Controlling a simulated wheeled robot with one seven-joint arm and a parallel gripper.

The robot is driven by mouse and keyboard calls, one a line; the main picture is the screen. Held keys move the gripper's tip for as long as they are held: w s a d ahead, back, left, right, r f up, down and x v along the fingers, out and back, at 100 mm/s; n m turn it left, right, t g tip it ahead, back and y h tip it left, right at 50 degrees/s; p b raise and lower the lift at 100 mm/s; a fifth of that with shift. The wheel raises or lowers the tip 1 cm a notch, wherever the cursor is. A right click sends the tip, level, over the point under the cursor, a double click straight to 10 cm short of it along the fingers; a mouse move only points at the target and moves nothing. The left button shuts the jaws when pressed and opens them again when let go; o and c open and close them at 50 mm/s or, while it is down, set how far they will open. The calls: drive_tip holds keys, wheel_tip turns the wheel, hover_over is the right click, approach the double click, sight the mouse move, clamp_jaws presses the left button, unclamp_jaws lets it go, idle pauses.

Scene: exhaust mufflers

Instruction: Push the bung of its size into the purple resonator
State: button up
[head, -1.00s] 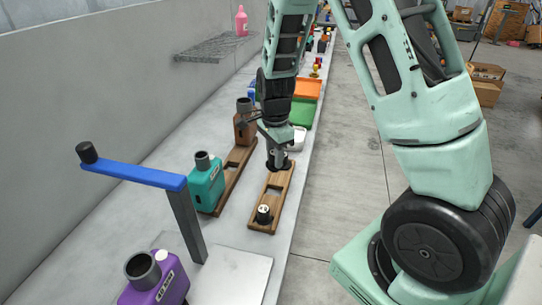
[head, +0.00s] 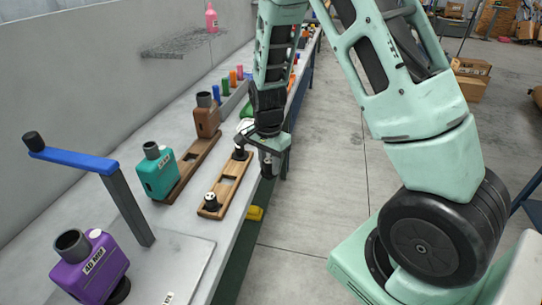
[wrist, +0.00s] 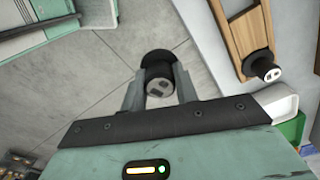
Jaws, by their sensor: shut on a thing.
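The purple resonator (head: 92,272) stands at the near left of the bench in the head view. Its dark neck (head: 72,241) faces up and looks open; its label is too small to read surely. My gripper (head: 267,168) is beyond the bench's right edge, over the floor, far right of the resonator. It is shut on a black bung (wrist: 158,82), which sits between both fingers in the wrist view, its marked end facing the camera. Two other black bungs, a near one (head: 211,202) and a far one (head: 240,153), stand at the ends of a wooden rack (head: 226,191).
A blue-topped crank post (head: 85,165) rises between the resonator and my gripper. A teal resonator (head: 157,175) and a brown one (head: 207,118) stand on a second wooden board (head: 188,165). A pale metal plate (head: 180,262) lies beside the purple resonator.

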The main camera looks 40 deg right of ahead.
drive_tip(key=shift+s+a+f+n, duration=0.1)
drive_tip(key=shift+s+f+n, duration=0.05)
drive_tip(key=shift+f+n, duration=0.3)
drive_tip(key=shift+s+a+f+n, duration=0.15)
drive_tip(key=shift+f+n, duration=0.15)
drive_tip(key=shift+n, duration=0.25)
drive_tip(key=s+a+f+n, duration=0.2)
drive_tip(key=a+f+n, duration=0.2)
drive_tip(key=f+n, duration=0.4)
drive_tip(key=shift+s+n, duration=0.2)
drive_tip(key=shift+n, duration=2.3)
drive_tip(key=shift+a, duration=0.1)
